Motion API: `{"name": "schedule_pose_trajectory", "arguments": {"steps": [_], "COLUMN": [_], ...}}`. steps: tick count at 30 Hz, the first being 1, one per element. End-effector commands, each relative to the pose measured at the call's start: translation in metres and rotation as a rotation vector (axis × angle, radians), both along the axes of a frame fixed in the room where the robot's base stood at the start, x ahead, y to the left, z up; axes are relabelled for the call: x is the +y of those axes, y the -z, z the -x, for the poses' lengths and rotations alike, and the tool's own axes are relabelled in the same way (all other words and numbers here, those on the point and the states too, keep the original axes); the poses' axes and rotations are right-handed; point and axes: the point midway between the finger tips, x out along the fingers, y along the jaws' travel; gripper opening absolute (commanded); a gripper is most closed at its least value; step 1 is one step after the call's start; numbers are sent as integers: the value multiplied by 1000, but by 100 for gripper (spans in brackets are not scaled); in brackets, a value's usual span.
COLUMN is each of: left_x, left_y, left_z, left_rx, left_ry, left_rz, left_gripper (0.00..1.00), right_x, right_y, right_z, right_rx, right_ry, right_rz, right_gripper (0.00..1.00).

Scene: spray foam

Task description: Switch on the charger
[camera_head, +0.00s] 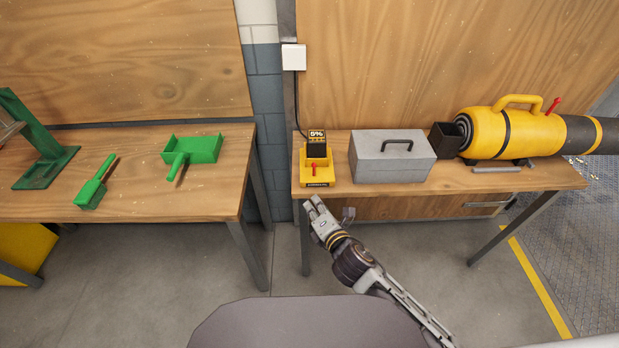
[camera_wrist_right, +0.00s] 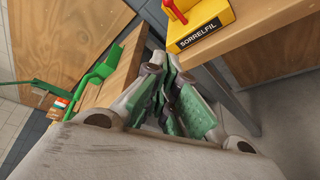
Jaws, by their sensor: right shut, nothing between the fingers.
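The yellow charger (camera_head: 318,174) stands at the left end of the right workbench. It has a red switch lever (camera_head: 314,167) on its front and a black block with a small percent display (camera_head: 317,144) in it. In the right wrist view the charger's labelled front (camera_wrist_right: 206,31) and the red lever (camera_wrist_right: 175,10) show at the top, partly cut off. My right gripper (camera_head: 312,204) is just in front of and below the charger, apart from it. Its fingers (camera_wrist_right: 178,95) are closed together and empty. My left gripper is in neither view.
A grey toolbox (camera_head: 391,163) stands right of the charger, then a yellow-black cylindrical machine (camera_head: 515,134). A cable runs up to a white wall box (camera_head: 293,57). A gap separates the benches.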

Motion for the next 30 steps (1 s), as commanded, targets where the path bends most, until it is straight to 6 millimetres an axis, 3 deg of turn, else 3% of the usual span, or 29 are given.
{"name": "schedule_pose_trajectory", "arguments": {"steps": [20, 30], "left_x": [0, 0], "left_y": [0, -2], "left_z": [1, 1], "left_rx": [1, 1], "left_ry": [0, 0], "left_rz": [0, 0], "left_gripper": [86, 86], "right_x": [0, 7], "right_y": [0, 4], "right_z": [-1, -18], "right_rx": [-24, -24], "right_ry": [-17, -16], "right_rz": [61, 61], "right_gripper": [0, 0]}}
